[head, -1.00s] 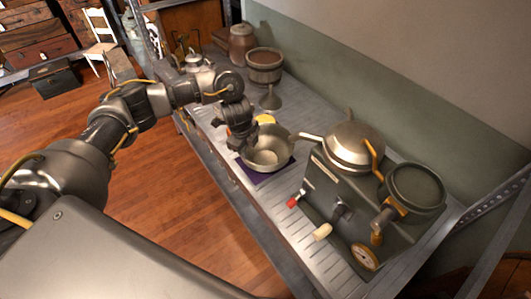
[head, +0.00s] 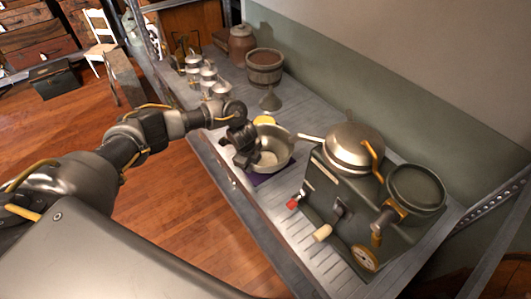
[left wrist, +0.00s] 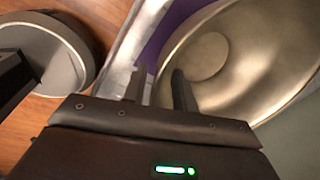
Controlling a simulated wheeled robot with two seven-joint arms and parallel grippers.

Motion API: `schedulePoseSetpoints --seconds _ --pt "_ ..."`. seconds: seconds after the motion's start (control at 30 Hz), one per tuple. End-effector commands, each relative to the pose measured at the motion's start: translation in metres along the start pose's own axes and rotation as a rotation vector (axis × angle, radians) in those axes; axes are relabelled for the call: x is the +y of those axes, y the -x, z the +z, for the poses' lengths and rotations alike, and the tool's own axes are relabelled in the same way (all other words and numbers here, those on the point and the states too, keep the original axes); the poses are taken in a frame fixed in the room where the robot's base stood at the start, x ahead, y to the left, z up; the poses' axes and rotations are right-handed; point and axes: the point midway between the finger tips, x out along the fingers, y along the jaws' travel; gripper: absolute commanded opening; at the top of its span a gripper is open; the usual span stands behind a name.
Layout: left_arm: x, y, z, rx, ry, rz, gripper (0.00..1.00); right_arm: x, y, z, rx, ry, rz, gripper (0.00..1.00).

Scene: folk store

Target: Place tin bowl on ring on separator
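The tin bowl (head: 276,146) is a shallow grey metal bowl at the middle of the shelf in the head view, over a purple cloth (head: 272,179). Its inside fills the right of the left wrist view (left wrist: 255,60). My left gripper (head: 246,156) is at the bowl's near-left side, its fingers close together with the bowl's edge between them; the exact contact is hard to see. The separator (head: 330,187) is a dark machine to the right, with a domed metal pan (head: 354,143) on top and a round dark ring-rimmed part (head: 415,188) at its right. My right gripper is not in view.
A wooden bucket (head: 264,67), a goblet (head: 270,101), several metal cups (head: 208,75) and a brown jar (head: 242,43) stand farther back on the shelf. A wall runs behind it. A pan handle juts toward the bowl.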

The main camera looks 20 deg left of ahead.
Motion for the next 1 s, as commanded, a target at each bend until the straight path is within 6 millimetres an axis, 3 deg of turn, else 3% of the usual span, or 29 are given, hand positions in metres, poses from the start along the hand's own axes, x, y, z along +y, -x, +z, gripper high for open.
schedulePoseSetpoints --seconds 0.13,0.37,1.0 --pt "0.0001 0.0000 -0.0001 0.000 0.000 0.000 0.28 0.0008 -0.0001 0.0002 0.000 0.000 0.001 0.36" --pt "0.0001 0.0002 -0.0001 0.000 0.000 0.000 0.00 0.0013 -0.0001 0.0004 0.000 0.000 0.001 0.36" --pt "-0.0022 0.0091 -0.0004 0.002 -0.001 -0.002 0.00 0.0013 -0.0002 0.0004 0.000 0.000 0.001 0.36"
